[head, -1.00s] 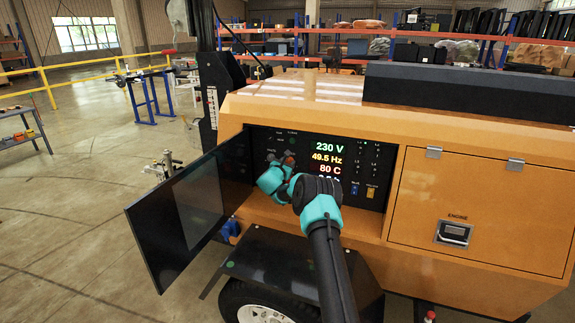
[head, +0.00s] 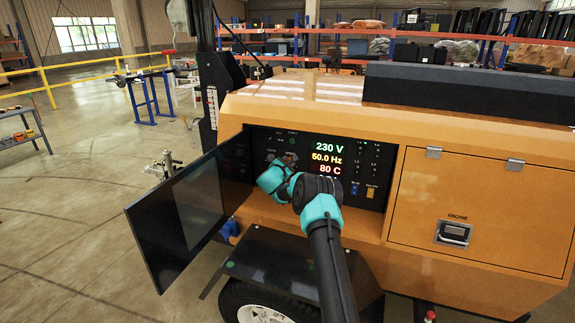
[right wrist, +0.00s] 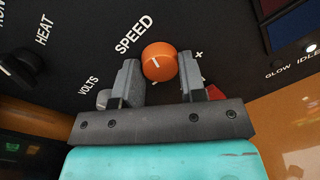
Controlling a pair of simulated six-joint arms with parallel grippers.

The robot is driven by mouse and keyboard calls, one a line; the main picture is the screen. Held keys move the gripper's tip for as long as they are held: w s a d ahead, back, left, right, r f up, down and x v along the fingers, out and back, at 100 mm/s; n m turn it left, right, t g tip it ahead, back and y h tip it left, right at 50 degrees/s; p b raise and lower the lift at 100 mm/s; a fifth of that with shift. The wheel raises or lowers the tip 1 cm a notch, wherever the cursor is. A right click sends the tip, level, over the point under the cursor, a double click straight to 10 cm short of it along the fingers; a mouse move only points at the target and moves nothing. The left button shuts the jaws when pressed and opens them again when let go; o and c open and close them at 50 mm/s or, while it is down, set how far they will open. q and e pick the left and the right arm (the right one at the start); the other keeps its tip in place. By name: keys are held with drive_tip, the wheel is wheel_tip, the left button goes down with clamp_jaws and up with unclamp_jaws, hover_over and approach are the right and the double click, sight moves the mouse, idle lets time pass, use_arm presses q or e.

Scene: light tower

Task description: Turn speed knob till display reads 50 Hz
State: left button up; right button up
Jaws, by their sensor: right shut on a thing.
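The orange speed knob (right wrist: 160,62) sits under the word SPEED on the black control panel (right wrist: 90,55). A white line on the knob's face is tilted. My right gripper (right wrist: 160,80) is shut on the knob, with one grey finger on each side of it. In the head view my right gripper (head: 284,164) reaches the panel and hides most of the knob there. The display (head: 327,158) reads 230 V, 50.0 Hz and 80 C. My left gripper is not in view.
The orange light tower housing (head: 300,113) surrounds the recessed panel. Its dark door (head: 175,220) stands open on the left. A black fender (head: 270,262) lies below my arm. Volts and heat knobs sit close to the speed knob.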

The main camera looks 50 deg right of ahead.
drive_tip(key=o, duration=0.9)
drive_tip(key=shift+o, duration=0.2)
drive_tip(key=shift+a, duration=0.1)
drive_tip(key=v, duration=1.7)
drive_tip(key=shift+r, duration=0.15)
drive_tip(key=shift+a, duration=0.15)
